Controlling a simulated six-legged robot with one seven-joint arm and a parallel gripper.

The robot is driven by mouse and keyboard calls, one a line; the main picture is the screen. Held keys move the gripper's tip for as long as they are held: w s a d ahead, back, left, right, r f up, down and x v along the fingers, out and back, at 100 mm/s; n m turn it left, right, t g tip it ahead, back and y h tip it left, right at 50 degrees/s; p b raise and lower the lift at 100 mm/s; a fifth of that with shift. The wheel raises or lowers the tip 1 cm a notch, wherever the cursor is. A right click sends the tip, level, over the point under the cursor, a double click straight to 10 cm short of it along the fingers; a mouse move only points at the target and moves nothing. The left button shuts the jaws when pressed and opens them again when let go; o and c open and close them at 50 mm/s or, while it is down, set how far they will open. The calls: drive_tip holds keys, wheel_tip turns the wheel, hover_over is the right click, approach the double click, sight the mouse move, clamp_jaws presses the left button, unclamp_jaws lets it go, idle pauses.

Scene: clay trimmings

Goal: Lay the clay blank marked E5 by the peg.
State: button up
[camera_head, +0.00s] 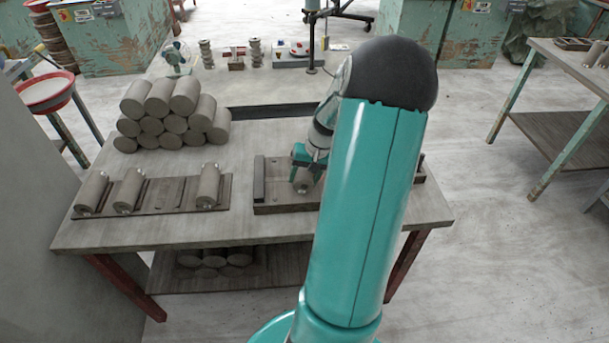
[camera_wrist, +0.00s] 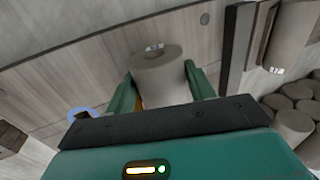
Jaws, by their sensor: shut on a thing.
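My gripper (camera_head: 305,168) is shut on a grey clay blank (camera_head: 303,185) over the wooden board (camera_head: 275,207) at the right of the table. In the wrist view my gripper (camera_wrist: 160,84) has one green finger on each side of the blank (camera_wrist: 165,85). The blank is a cylinder with a hole in its end face and a small pale mark that I cannot read. Whether it touches the board is unclear. I cannot make out the peg for certain; my arm hides much of the board's right part.
A rack (camera_head: 165,208) with three blanks lies left of the board. A stack of blanks (camera_head: 165,115) stands behind it. A dark upright block (camera_head: 259,178) edges the board's left end. More blanks (camera_head: 215,258) lie on the lower shelf. The table's front strip is bare.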

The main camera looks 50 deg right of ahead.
drive_tip(key=o, duration=1.5)
drive_tip(key=v, duration=1.3)
drive_tip(key=shift+s+r, duration=0.1)
drive_tip(key=shift+r, duration=0.3)
